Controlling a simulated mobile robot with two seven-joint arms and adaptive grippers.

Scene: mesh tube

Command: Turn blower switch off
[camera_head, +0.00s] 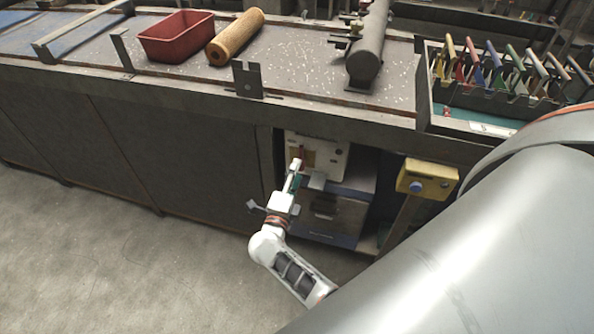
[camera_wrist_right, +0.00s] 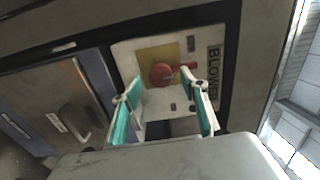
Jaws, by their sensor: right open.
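The blower panel (camera_head: 333,160) is a pale box face under the bench. It also shows in the right wrist view (camera_wrist_right: 207,45), where the vertical label "BLOWER" runs along its right side. The blower switch is a red round knob (camera_wrist_right: 161,73) on a yellow plate; its red handle points right, toward the label. My right gripper (camera_head: 295,170) is in front of the panel. In the right wrist view its teal-padded fingers (camera_wrist_right: 160,78) are open, on either side of the knob. The right fingertip overlaps the handle's end; contact cannot be told. My left gripper is out of view.
A yellow box with a blue button (camera_head: 428,181) stands right of the panel. A grey cabinet (camera_head: 330,215) sits below it. The bench above holds a red bin (camera_head: 177,36), a wooden roll (camera_head: 235,37) and a tool rack (camera_head: 500,85). The floor at left is clear.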

